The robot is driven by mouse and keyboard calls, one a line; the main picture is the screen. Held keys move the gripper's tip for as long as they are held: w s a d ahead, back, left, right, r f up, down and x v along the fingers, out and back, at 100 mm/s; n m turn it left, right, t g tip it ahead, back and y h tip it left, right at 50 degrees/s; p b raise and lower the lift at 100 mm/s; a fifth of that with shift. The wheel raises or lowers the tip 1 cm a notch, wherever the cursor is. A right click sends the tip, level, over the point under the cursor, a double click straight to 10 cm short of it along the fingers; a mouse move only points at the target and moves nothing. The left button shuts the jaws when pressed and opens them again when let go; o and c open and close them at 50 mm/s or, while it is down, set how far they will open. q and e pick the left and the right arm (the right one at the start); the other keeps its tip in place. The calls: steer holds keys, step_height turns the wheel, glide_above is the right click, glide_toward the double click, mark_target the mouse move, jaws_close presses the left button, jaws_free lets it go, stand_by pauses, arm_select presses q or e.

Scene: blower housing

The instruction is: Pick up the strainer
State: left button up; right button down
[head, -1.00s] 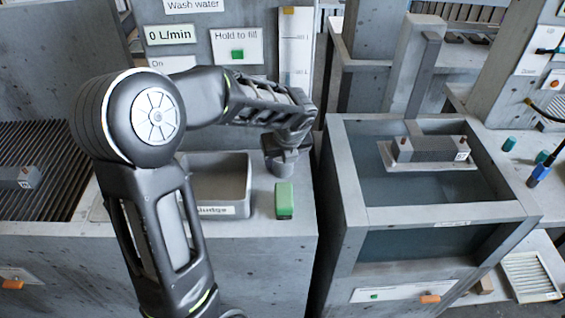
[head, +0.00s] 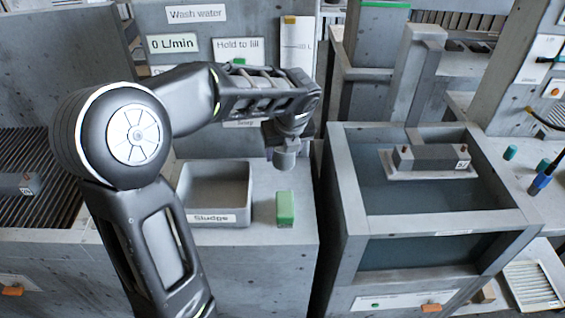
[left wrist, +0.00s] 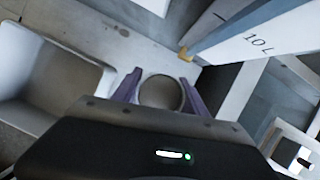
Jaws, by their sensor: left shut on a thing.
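The strainer appears as a small grey round cup (head: 285,154) under my left gripper in the head view. In the left wrist view its round rim (left wrist: 160,92) sits between the two purple fingers. My left gripper (head: 283,143) is shut on it and holds it above the counter, behind the green block. The fingers also show in the left wrist view (left wrist: 159,94), one on each side of the cup. The cup's inside and any mesh cannot be made out. My right gripper is not in view.
A grey bin labelled Sludge (head: 214,219) and a green block (head: 285,208) stand on the counter (head: 262,232). The wash water panel (head: 228,18) and a white level gauge (head: 296,50) rise behind. A water-filled tank (head: 390,202) with a grey block (head: 432,157) stands right.

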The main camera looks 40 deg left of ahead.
arm_select(q)
step_height(320, 180, up, 4)
steer(key=shift+r, duration=0.1)
stand_by(0.6)
